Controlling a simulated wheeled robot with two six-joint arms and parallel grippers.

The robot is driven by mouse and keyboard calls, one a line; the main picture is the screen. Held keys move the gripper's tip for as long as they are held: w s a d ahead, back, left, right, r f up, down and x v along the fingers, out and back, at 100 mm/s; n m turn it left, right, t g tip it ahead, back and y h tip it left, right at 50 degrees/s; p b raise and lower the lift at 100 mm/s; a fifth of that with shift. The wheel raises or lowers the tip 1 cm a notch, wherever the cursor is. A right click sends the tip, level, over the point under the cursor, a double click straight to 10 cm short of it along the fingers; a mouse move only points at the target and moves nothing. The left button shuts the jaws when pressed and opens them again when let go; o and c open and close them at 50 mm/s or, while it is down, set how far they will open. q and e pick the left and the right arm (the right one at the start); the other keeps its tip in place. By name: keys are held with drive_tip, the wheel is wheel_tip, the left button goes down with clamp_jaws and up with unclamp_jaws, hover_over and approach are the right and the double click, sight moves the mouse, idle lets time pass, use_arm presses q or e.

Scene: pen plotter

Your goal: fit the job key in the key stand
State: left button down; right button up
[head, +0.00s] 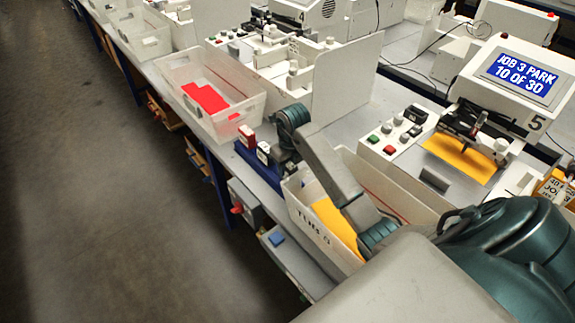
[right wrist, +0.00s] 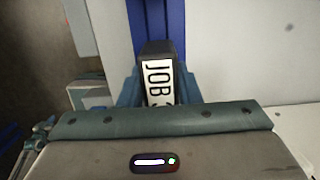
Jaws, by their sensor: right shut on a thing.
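My right gripper (right wrist: 160,92) is shut on the job key (right wrist: 160,75), a dark block with a white label reading "JOB" and a partly hidden figure. In the head view my right gripper (head: 281,152) is over the bench's front edge, with a white-labelled key (head: 263,149) at its fingers. The blue key stand (head: 247,157) lies along that edge, under and beside the gripper. A blue strip, seemingly the stand (right wrist: 177,40), runs behind the key in the right wrist view. I cannot tell whether the key's foot is in the stand. My left gripper is not in view.
A red key (head: 246,136) with a white top stands just left of the gripper. A bin (head: 322,232) with yellow sheets is close on the right, and a clear bin (head: 212,118) with red sheets is behind.

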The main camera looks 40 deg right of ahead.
drive_tip(key=shift+f+b, duration=0.45)
drive_tip(key=shift+f, duration=0.25)
drive_tip(key=o, duration=1.1)
drive_tip(key=shift+c, duration=0.2)
